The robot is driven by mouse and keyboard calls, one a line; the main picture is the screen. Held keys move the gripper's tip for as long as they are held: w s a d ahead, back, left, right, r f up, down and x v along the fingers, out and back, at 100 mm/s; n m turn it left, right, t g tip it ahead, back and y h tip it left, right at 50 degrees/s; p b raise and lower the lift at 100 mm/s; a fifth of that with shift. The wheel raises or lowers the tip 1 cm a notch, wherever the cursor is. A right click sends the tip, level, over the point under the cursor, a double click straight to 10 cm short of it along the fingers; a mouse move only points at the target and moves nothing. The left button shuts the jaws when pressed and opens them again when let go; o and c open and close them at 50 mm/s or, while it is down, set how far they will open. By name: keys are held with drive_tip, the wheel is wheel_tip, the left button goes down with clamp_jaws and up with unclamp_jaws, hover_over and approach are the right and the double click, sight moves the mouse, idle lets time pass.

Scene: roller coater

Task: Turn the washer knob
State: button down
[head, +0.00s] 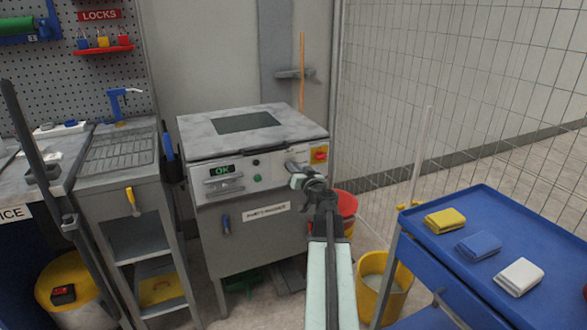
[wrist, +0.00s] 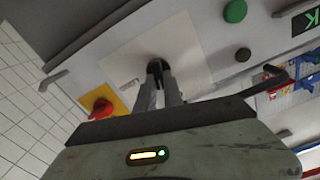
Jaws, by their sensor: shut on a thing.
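The parts washer (head: 240,240) is a grey cabinet with a sloped front panel and a green "OK" display (head: 222,169). My gripper (head: 295,168) reaches the right part of that panel in the head view and hides the knob there. In the wrist view, my gripper (wrist: 160,88) is shut on a dark knob (wrist: 156,65) in the middle of a pale square plate (wrist: 190,45). The angle of the knob is hard to read between the fingers.
A red knob on a yellow plate (head: 319,154) sits close to my gripper. A green button (wrist: 235,11) is on the panel. A blue cart (head: 550,240) with folded cloths stands right, beside a yellow bucket (head: 390,300). A sink bench (head: 115,150) stands left.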

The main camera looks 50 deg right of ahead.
drive_tip(key=m, duration=0.5)
drive_tip(key=shift+s+d+f+m, duration=0.1)
drive_tip(key=shift+d+f+m, duration=0.1)
drive_tip(key=shift+m, duration=0.1)
idle(0.5)
drive_tip(key=c, duration=1.5)
unclamp_jaws()
drive_tip(key=shift+o, duration=0.2)
drive_tip(key=v, duration=0.7)
drive_tip(key=shift+s+a, duration=0.15)
drive_tip(key=shift+s, duration=0.2)
